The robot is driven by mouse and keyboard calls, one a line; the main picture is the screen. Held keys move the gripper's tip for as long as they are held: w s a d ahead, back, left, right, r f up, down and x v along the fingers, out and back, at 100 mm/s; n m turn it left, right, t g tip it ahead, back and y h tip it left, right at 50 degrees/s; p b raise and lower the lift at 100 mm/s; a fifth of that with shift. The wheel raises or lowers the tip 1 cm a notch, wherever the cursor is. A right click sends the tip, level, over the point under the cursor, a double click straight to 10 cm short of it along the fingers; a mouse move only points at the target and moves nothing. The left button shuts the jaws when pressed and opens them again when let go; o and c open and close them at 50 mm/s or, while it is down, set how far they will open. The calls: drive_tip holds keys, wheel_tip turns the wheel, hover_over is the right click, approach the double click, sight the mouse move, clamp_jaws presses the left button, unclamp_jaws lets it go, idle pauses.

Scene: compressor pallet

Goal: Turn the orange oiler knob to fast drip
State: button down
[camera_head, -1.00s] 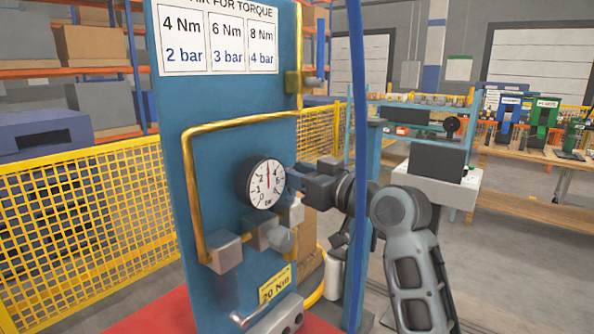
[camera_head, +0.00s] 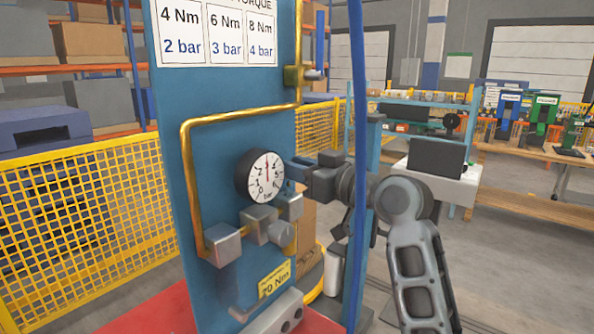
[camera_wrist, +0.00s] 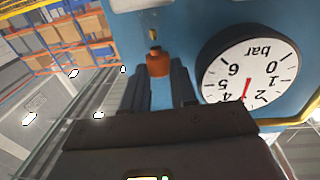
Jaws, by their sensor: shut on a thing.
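The orange oiler knob (camera_wrist: 158,64) shows in the wrist view, between the two fingers of my gripper (camera_wrist: 160,80). It sits below a clear part with a small brass piece (camera_wrist: 155,33) inside. The fingers are shut on the knob, one on each side. In the head view my gripper (camera_head: 297,170) reaches in from the right, just behind the gauge (camera_head: 260,176); the knob is hidden there. The gauge also shows upside down in the wrist view (camera_wrist: 252,68), right of the fingers. Which drip setting the knob is at cannot be read.
The blue panel (camera_head: 190,105) carries a yellow pipe (camera_head: 235,113), grey metal blocks (camera_head: 222,244) and a torque chart (camera_head: 216,35). A blue hose (camera_head: 358,130) hangs in front of my arm. A yellow mesh fence (camera_head: 85,215) stands at the left.

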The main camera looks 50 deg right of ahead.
drive_tip(key=n+g+y+b, duration=0.2)
drive_tip(key=n+y+b, duration=0.1)
drive_tip(key=n+y, duration=0.1)
drive_tip(key=d+n+g+y+b, duration=0.1)
drive_tip(key=n+g+y+b, duration=0.2)
drive_tip(key=y, duration=0.3)
drive_tip(key=w+d+n+g+y+b, duration=0.1)
drive_tip(key=n+g+y+b, duration=0.1)
drive_tip(key=n+y+b, duration=0.2)
drive_tip(key=shift+d+n+g+y+b, duration=0.15)
drive_tip(key=shift+n+g+y+b, duration=0.2)
drive_tip(key=shift+y+b, duration=0.45)
drive_tip(key=shift+n+g, duration=0.25)
drive_tip(key=c, duration=1.2)
unclamp_jaws()
drive_tip(key=shift+o, duration=0.2)
